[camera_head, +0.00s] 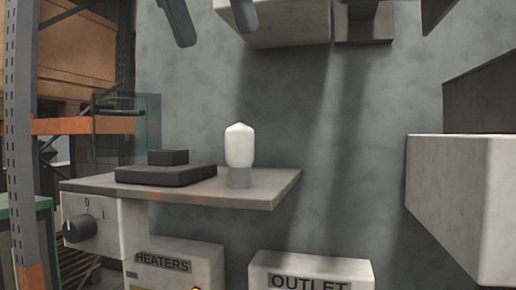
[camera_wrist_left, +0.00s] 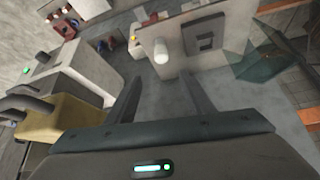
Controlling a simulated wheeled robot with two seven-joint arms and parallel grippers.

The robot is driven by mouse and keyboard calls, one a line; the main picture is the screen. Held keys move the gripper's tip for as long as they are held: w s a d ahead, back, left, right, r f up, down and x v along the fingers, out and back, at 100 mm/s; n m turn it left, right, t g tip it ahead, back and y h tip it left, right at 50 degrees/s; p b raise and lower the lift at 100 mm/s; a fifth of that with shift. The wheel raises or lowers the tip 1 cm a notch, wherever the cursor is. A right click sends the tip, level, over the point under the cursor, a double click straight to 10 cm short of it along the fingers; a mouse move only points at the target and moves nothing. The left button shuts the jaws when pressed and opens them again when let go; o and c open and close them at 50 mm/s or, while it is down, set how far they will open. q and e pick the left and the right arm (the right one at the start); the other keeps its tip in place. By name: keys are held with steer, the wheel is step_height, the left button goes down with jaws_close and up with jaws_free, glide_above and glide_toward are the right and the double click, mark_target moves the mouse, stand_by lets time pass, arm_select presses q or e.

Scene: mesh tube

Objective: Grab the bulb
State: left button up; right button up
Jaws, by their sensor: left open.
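The white bulb (camera_head: 239,147) stands upright in a grey base on a shelf (camera_head: 255,194), near the shelf's right end. My left gripper (camera_head: 213,30) shows at the top of the head view as two separated fingers, above the bulb and well apart from it. In the left wrist view the bulb (camera_wrist_left: 161,51) appears beyond the open fingers of the left gripper (camera_wrist_left: 160,82), roughly in line with the gap between them. Nothing is between the fingers. My right gripper is not in view.
A dark stepped block (camera_head: 166,172) lies on the shelf left of the bulb. A knob (camera_head: 80,228) and boxes marked HEATERS (camera_head: 165,264) and OUTLET (camera_head: 310,280) sit below. A large pale box (camera_head: 452,195) juts out at right. A glassy panel (camera_head: 128,130) stands behind left.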

arm_select(q)
steer(key=s+a, duration=0.1)
steer(key=p, duration=0.1)
glide_toward(246, 145)
steer(key=w+f, duration=0.1)
steer(key=w+d+f, duration=0.1)
steer(key=w+f, duration=0.3)
steer(key=shift+d+f, duration=0.2)
steer(key=shift+d, duration=0.05)
stand_by(0.4)
steer(key=shift+w, duration=0.1)
steer(key=shift+w+d+f+p, duration=0.15)
steer(key=shift+w+f+p, duration=0.2)
steer(key=shift+f+p, duration=0.1)
steer(key=p+x, duration=0.1)
steer(key=x, duration=0.2)
steer(key=shift+w+r, duration=0.1)
steer(key=shift+w+d+f, duration=0.2)
steer(key=shift+w+f, duration=0.05)
steer(key=shift+f, duration=0.2)
